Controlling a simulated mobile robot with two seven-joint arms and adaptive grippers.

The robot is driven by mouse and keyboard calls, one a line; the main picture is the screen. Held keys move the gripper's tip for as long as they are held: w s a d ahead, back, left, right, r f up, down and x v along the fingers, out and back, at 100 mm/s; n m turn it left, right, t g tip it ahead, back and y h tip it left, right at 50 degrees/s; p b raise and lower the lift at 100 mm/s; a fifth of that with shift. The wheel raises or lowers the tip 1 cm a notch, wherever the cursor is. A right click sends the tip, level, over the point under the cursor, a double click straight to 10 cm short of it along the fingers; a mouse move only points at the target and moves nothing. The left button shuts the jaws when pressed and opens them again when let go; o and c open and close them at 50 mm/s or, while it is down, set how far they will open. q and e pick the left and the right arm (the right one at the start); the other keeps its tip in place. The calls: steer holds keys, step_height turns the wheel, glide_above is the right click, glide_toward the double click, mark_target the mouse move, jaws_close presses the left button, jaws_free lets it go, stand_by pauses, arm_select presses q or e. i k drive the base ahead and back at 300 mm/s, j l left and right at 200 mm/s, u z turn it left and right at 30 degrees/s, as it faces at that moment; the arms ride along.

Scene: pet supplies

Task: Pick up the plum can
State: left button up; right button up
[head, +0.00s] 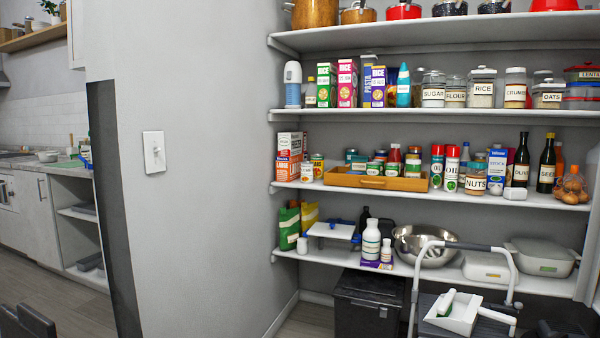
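No can that I can clearly pick out as the plum can shows in the head view. Several small cans and jars stand on the middle shelf (335,187), in and around a wooden tray (409,184). One is a small yellow and red can (317,166) left of the tray. Others, such as a green-labelled can (374,168), stand at the tray. Their labels are too small to read. Neither of my grippers is in view.
Bottles and boxes crowd the shelves, including an oil can (451,168) and a nuts jar (475,179). A grey wall (200,220) is at left.

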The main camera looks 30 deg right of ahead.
mark_target(306, 167)
steer(key=i+l+u, duration=0.1)
steer(key=l, duration=0.25)
steer(key=i+l+u, duration=0.1)
steer(key=l, duration=0.25)
steer(key=i+l+u, duration=0.1)
steer(key=i+l, duration=0.25)
steer(key=l, duration=0.4)
steer(key=i+l+u, duration=0.15)
steer(key=l, duration=0.2)
steer(key=i+l+u, duration=0.1)
steer(key=l, duration=0.3)
